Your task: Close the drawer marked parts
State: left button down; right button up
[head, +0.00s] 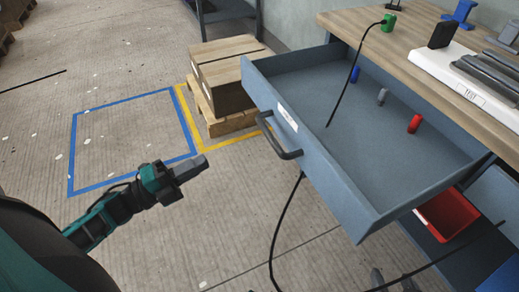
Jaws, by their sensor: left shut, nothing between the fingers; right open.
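The blue-grey drawer (345,178) is pulled far out from under the wooden-topped bench on the right. Its front carries a dark bar handle (281,146) and a white label (287,118) whose writing is too small to read. Inside lie a blue, a grey and a red small piece. My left gripper (192,168) is shut and empty, left of the handle and clearly apart from it. My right gripper (393,282) shows only as two grey fingertips, spread open, at the bottom edge below the drawer.
A black cable (347,88) runs from a green plug (389,22) on the bench (350,22) down into the drawer. Other cables hang below. Boxes (222,82) on a pallet stand behind the drawer's left side. A red bin (447,213) sits underneath. Floor at left is clear.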

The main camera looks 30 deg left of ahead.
pick_arm(q)
jog(key=w+d+r+m+h, duration=0.1)
jog(key=w+d+r, duration=0.1)
jog(key=w+d, duration=0.6)
jog(key=w, duration=0.2)
jog(key=shift+w+d+r, duration=0.2)
jog(key=shift+w+r, duration=0.15)
pick_arm(e)
jog(key=shift+d+f, duration=0.1)
jog(key=shift+f, duration=0.05)
